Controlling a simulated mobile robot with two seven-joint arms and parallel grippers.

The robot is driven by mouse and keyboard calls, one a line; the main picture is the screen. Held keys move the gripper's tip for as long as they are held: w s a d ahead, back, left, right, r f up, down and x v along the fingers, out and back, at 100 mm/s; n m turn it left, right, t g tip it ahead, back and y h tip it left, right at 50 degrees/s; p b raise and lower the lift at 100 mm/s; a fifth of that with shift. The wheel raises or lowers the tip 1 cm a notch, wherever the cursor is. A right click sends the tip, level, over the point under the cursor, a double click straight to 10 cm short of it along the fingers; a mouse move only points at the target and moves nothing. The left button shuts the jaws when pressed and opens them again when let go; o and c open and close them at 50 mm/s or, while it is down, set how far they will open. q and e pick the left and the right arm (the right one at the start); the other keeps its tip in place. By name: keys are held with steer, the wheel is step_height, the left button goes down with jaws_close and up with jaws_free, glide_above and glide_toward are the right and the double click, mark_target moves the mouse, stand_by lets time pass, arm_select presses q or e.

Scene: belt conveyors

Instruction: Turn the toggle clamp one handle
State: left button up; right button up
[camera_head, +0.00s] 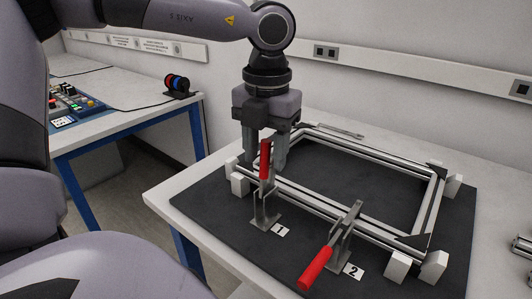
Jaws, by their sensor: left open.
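Toggle clamp one (266,209) stands on the dark mat beside the label "1". Its red handle (265,160) points upright. My left gripper (263,158) comes down from above and is open, with one finger on each side of the red handle in the picture. I cannot tell whether the handle is between the fingers or in front of them; no contact shows. Toggle clamp two (344,234) stands to the right beside the label "2". Its red handle (316,267) lies low toward the front left. My right gripper is not in view.
A rectangular aluminium frame (408,170) with white corner blocks lies on the dark mat (215,213), behind the clamps. A second table (128,119) with a control panel and coloured spools stands at the left, across a gap. Metal parts lie at the right edge.

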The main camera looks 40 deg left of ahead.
arm_select(q)
steer(key=shift+f, duration=0.35)
jaws_close()
steer(key=shift+b, duration=0.35)
